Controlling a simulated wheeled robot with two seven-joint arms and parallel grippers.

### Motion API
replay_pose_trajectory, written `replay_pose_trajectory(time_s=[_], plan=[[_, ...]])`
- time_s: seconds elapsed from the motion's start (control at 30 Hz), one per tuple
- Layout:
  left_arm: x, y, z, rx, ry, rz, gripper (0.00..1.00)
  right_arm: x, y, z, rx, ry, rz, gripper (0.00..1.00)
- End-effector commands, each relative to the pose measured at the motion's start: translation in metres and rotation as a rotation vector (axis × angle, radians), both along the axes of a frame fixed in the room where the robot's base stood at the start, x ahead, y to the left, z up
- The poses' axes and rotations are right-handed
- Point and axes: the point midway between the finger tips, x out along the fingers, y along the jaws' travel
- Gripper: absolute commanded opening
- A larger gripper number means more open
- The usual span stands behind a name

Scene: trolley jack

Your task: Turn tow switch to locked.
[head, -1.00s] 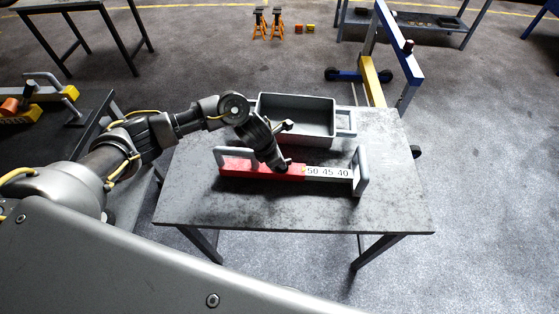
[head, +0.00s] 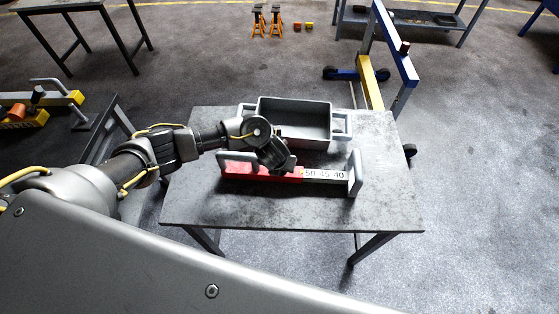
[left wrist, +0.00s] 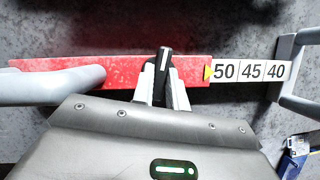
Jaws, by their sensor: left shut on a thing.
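A red and white bar (head: 237,173) lies on the grey table (head: 200,212), with a grey handle at each end. Its white part (left wrist: 245,71) reads 50, 45, 40, and a yellow pointer (left wrist: 208,73) sits beside the 50. A small black lever (left wrist: 164,58) with a pale line stands on the red part, pointing up in the left wrist view. My left gripper (left wrist: 163,90) is over the red part, its two pale fingers shut on this lever from either side. In the head view my left gripper (head: 287,170) hides the lever. I see no label for locked. My right gripper is out of view.
A grey bin (head: 290,137) with side handles stands on the table behind the bar. A blue and yellow frame (head: 385,50) stands beyond the table. Orange stands (head: 267,20) are on the far floor. The table's front right is clear.

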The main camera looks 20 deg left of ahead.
Motion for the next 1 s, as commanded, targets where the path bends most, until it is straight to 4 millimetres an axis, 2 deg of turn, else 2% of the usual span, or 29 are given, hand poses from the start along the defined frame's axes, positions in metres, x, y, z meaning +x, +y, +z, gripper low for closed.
replay_pose_trajectory(time_s=[0.03, 0.33, 1.0], plan=[[0.0, -0.001, 0.004, 0.001, 0.001, 0.032, 0.0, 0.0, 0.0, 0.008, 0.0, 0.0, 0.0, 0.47], [0.0, -0.002, 0.002, -0.001, 0.0, 0.177, 0.0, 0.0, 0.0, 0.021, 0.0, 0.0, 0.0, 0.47], [0.001, -0.001, 0.0, 0.0, -0.001, 0.23, 0.0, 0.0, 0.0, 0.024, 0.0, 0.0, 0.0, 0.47]])
